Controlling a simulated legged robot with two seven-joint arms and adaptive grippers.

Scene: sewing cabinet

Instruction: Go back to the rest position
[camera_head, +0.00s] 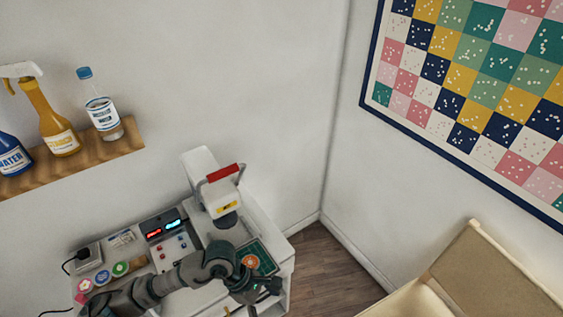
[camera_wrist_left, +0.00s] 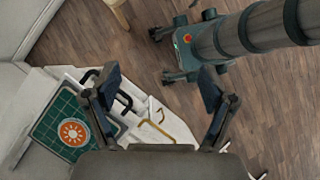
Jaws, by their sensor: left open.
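My left gripper (camera_head: 262,290) is at the front edge of the white cabinet (camera_head: 278,262) in the head view; its arm comes in from the lower left across the cabinet top. In the left wrist view my left gripper (camera_wrist_left: 160,92) has its two fingers spread wide with nothing between them. Behind them show the cabinet front with handles and the wood floor. A green square with an orange sun emblem (camera_wrist_left: 72,132) lies left of the fingers; it also shows beside the gripper in the head view (camera_head: 266,258). My right gripper is in neither view.
A white sewing machine (camera_head: 203,165) with a red handle stands at the cabinet's back. A shelf (camera_head: 100,150) with bottles hangs on the left wall. A beige chair or box (camera_head: 480,265) is at the lower right. Wood floor (camera_head: 325,270) shows between.

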